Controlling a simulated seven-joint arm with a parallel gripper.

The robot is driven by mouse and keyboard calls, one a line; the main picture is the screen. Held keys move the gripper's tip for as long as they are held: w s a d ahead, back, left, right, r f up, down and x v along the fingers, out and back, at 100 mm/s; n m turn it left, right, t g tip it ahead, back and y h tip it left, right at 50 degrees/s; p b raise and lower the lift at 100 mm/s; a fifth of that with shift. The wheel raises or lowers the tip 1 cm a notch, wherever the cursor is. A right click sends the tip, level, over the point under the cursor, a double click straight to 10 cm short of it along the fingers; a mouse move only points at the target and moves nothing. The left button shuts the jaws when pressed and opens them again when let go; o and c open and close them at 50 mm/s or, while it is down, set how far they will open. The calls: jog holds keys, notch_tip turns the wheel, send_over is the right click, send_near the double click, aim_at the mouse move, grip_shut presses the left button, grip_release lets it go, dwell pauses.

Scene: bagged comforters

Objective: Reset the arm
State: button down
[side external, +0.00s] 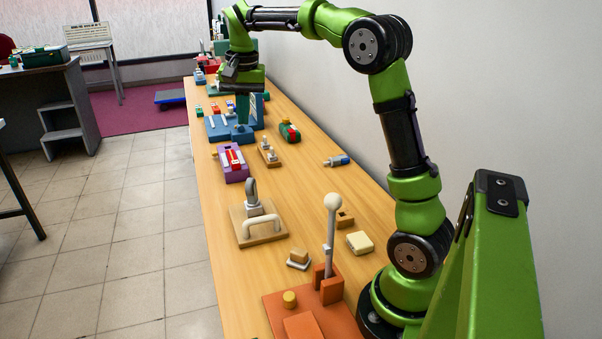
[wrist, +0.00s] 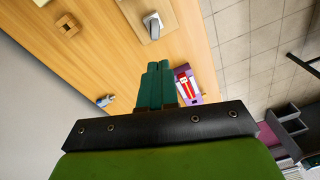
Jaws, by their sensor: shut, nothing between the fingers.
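My gripper (side external: 242,112) is at the far part of the long wooden table (side external: 300,190), with its teal fingers pointing down over the blue board (side external: 222,130). From this angle I cannot tell whether the fingertips touch anything there. In the wrist view, the two teal fingers (wrist: 158,68) lie side by side, shut and with nothing between them. The arm reaches out from its base at the near right end of the table, along the wall.
A purple box (side external: 233,163) with a red strip stands nearer than the gripper; the wrist view shows it (wrist: 185,82) beside the fingers. A tall lever (side external: 331,240) rises from an orange base. A board with handles (side external: 262,230) and several small blocks occupy the table.

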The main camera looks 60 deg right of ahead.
jog(key=s+a+f+n+t+y, duration=0.1)
jog(key=s+a+f+n+t, duration=0.1)
jog(key=s+a, duration=0.7)
jog(key=s+a+f+n+t+y, duration=0.1)
jog(key=s+a+n+t, duration=0.3)
jog(key=s+a, duration=0.5)
jog(key=shift+s+f+n, duration=0.45)
jog(key=shift+f+n, duration=0.25)
jog(key=shift+n, duration=0.4)
